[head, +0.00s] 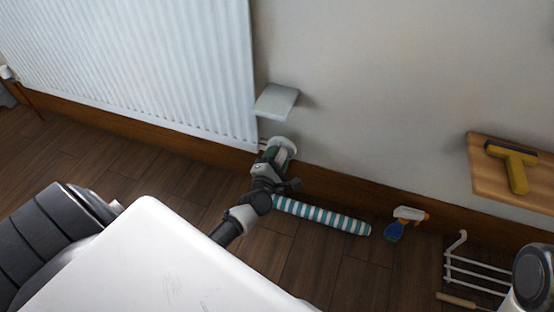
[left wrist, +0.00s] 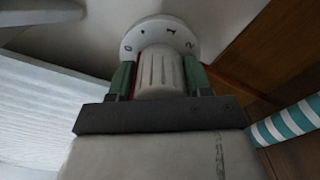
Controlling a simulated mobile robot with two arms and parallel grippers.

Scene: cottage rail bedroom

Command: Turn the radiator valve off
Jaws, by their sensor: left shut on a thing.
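The white radiator valve (head: 288,144) sits low at the right end of the radiator (head: 150,60), close to the wall. In the left wrist view its ribbed white knob (left wrist: 160,72) stands between the green fingers of my left gripper (head: 272,157), which is shut on it. Behind the knob is a round white dial (left wrist: 155,30) with dark marks. A 0 shows at its left and what looks like a 2 at its right. The gripper partly hides the valve in the head view. My right gripper is not in view.
A small pale shelf (head: 276,101) sticks out above the valve. A teal-striped roll (head: 325,216) lies on the floor near the gripper. Right of it are a spray bottle (head: 401,225), a white rack (head: 475,270) and a wooden shelf (head: 484,178) with a yellow tool (head: 515,165).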

